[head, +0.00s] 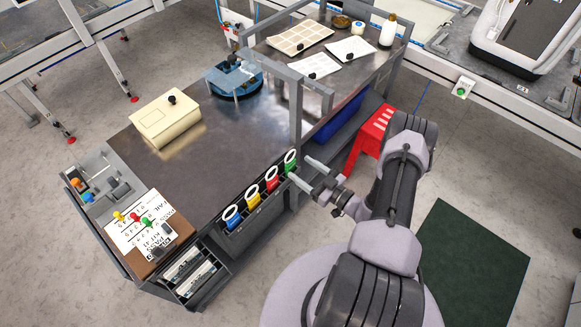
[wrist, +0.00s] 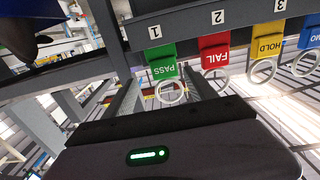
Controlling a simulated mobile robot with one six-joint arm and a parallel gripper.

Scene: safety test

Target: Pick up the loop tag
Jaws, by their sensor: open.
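Several loop tags hang in a row on the front edge of the table. The green PASS tag (head: 290,157) is at the right end in the head view, beside the red (head: 271,179), yellow (head: 252,193) and blue (head: 232,216) ones. In the wrist view the green PASS tag (wrist: 162,62) hangs under number 1 with its pale ring (wrist: 171,93) hanging below. The red FAIL tag (wrist: 214,50) and yellow HOLD tag (wrist: 267,41) are to its right. My gripper (head: 301,167) is open and empty; its fingers (wrist: 162,88) point at the green tag, with its ring between them in the picture. Contact cannot be told.
A metal frame post (head: 296,110) stands close behind the green tag. A red step stool (head: 369,137) is right of my gripper. The dark tabletop (head: 205,165) holds a cream box (head: 165,118), a blue round device (head: 233,79) and a clipboard (head: 141,232).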

